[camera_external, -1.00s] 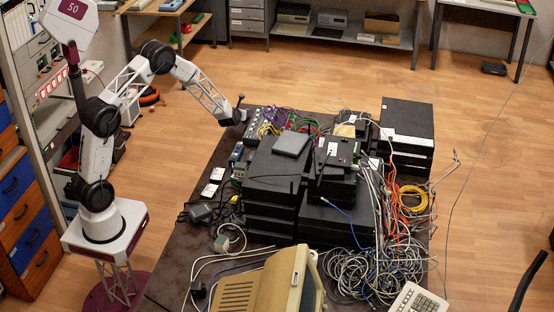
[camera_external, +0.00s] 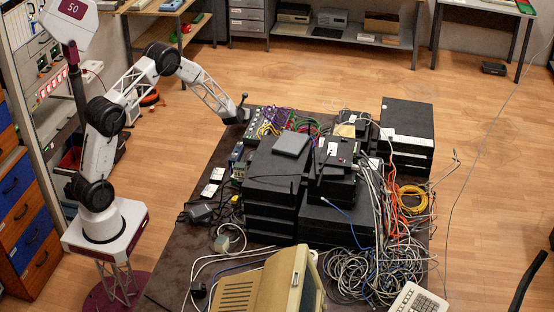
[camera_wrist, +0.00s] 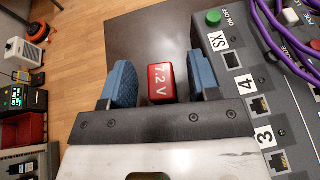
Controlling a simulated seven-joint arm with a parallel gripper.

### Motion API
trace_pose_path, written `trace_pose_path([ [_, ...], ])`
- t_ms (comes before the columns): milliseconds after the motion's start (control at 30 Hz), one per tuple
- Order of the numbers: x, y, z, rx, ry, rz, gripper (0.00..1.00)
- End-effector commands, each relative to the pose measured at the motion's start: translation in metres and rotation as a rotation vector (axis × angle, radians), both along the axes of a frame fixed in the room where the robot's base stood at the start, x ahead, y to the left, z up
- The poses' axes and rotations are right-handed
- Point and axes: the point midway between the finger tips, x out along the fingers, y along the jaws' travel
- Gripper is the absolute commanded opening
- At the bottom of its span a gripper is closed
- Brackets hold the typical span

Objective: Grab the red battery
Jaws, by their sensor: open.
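The red battery (camera_wrist: 161,82), marked "7.2 V", lies on the dark table top (camera_wrist: 150,30) in the wrist view. My gripper (camera_wrist: 160,80) is open, with one blue-padded finger on each side of the battery. Gaps show between the battery and both fingers. In the external view my gripper (camera_external: 241,108) is at the table's far left corner, and I cannot make out the battery there.
A grey panel with sockets and a green button (camera_wrist: 213,17) stands close beside the right finger. Purple cables (camera_wrist: 275,30) run over it. Stacked black boxes (camera_external: 275,170) and tangled cables (camera_external: 370,275) fill much of the table. The table's left edge is near the left finger.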

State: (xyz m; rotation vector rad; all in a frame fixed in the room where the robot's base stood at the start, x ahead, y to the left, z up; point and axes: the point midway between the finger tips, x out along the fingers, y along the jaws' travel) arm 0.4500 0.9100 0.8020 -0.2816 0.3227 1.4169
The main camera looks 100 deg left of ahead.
Motion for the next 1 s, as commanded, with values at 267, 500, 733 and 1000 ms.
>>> trace_pose_path([
  [267,0.0001,-0.0001,0.0001,0.000,0.000,0.000,0.45],
  [500,0.0000,-0.0001,0.0001,0.000,0.000,0.000,0.08],
  [733,0.0001,0.0000,0.0003,0.000,0.000,0.000,0.00],
  [1000,0.0001,0.0001,0.0059,0.001,0.000,0.000,0.00],
])
